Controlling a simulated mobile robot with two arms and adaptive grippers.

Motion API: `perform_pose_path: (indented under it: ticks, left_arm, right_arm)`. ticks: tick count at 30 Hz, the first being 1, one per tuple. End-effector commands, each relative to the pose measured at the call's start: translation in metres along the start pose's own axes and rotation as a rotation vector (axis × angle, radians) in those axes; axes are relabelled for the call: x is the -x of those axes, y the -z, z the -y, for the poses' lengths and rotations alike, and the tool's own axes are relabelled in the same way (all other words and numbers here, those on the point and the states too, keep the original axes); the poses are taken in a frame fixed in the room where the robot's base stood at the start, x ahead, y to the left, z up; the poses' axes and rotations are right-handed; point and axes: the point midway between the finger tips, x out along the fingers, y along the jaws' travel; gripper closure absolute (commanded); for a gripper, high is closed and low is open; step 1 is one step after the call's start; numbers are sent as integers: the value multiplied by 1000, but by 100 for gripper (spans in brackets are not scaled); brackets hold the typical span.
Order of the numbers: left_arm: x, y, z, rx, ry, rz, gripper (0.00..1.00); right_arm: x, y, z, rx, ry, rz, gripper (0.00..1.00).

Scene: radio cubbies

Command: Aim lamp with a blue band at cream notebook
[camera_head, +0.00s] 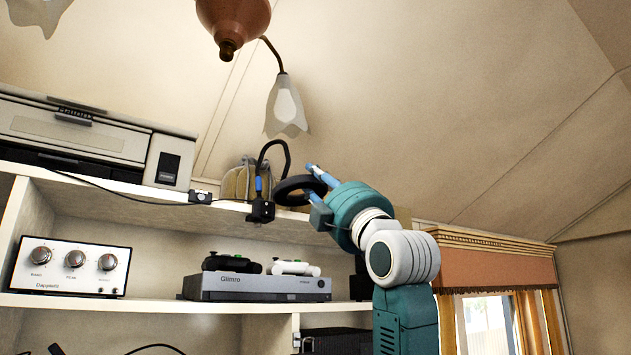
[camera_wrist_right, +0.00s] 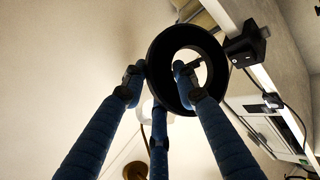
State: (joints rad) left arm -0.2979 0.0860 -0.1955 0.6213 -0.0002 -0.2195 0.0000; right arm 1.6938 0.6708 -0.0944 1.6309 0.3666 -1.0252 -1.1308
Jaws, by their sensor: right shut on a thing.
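The lamp is black, with a clamp base (camera_head: 261,210) on the top shelf's front edge and a blue band (camera_head: 259,185) just above it. Its curved neck arches up and over to a dark ring-shaped head (camera_head: 290,190). My right gripper (camera_head: 311,184) is shut on the lamp head from the right. In the right wrist view, the fingers of this gripper (camera_wrist_right: 158,85) are at the black ring head (camera_wrist_right: 155,62), with the clamp base (camera_wrist_right: 246,46) at upper right. I cannot make out a cream notebook in either view. My left gripper is not in view.
The top shelf (camera_head: 130,195) holds a large beige device (camera_head: 75,135) and a tan item (camera_head: 238,180) behind the lamp neck. Below are a knobbed box (camera_head: 70,267) and a grey console (camera_head: 258,287). A hanging light (camera_head: 286,105) is above. Right of my arm is open.

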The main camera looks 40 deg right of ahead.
Motion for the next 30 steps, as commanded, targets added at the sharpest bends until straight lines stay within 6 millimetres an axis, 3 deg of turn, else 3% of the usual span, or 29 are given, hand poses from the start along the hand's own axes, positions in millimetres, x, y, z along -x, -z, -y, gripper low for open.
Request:
perform_pose_path:
  ticks: [8, 9, 12, 23, 30]
  left_arm:
    - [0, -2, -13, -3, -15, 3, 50]
    - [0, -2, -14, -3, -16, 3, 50]
    - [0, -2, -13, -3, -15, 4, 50]
    - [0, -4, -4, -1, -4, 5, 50]
    - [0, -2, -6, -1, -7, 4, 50]
  right_arm:
    - [0, -1, -1, 3, -3, 3, 100]
    - [0, -1, -2, 3, -3, 3, 65]
    - [0, -1, -1, 3, -3, 2, 51]
    - [6, 0, 0, 2, -2, 1, 51]
    - [49, -1, -1, 6, -4, 1, 51]
